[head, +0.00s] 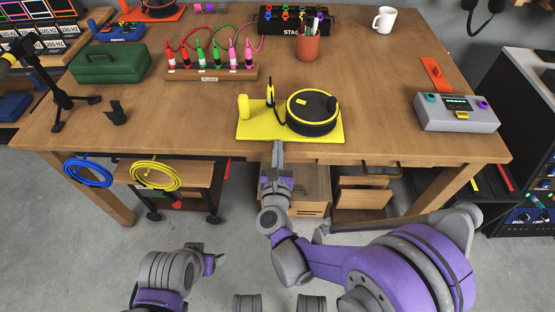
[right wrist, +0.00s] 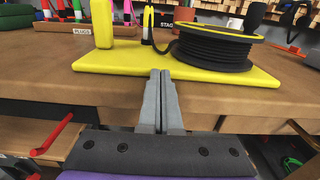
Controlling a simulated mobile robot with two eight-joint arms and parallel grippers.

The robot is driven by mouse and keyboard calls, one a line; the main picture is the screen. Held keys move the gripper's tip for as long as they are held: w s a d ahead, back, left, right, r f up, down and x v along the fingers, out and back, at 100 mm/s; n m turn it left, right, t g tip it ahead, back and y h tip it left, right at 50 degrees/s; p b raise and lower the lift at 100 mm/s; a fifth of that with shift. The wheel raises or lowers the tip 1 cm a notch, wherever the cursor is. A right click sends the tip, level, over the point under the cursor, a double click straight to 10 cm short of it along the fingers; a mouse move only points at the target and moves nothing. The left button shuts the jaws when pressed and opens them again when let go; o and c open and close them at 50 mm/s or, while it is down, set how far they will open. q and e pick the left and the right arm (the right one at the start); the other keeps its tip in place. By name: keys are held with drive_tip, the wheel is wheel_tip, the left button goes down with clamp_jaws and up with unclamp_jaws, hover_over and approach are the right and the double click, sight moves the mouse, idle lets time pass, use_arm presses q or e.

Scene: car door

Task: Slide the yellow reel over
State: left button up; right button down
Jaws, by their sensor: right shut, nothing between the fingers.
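The yellow reel is a yellow base plate (head: 262,131) bearing a black cable drum with a yellow rim (head: 313,112), a yellow post (head: 243,107) and a cable plug (head: 270,92). It sits near the table's front edge. In the right wrist view the plate (right wrist: 230,79) and drum (right wrist: 213,47) are close ahead. My right gripper (head: 278,147) is shut and empty, its fingertips (right wrist: 162,74) at the plate's front edge; I cannot tell whether they touch. My left gripper (head: 217,252) is low in front of the table, away from the reel; its jaws are unclear.
The wooden table (head: 380,105) is clear right of the reel. Behind stand a plug rack (head: 210,74), a pen cup (head: 308,46) and a white mug (head: 384,20). A grey box (head: 456,112) is at the right, a green case (head: 110,65) at the left. Blue (head: 88,172) and yellow coils (head: 155,175) hang in front.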

sight(279, 130)
drive_tip(key=shift+w, duration=0.2)
drive_tip(key=w, duration=0.6)
drive_tip(key=shift+w, duration=0.3)
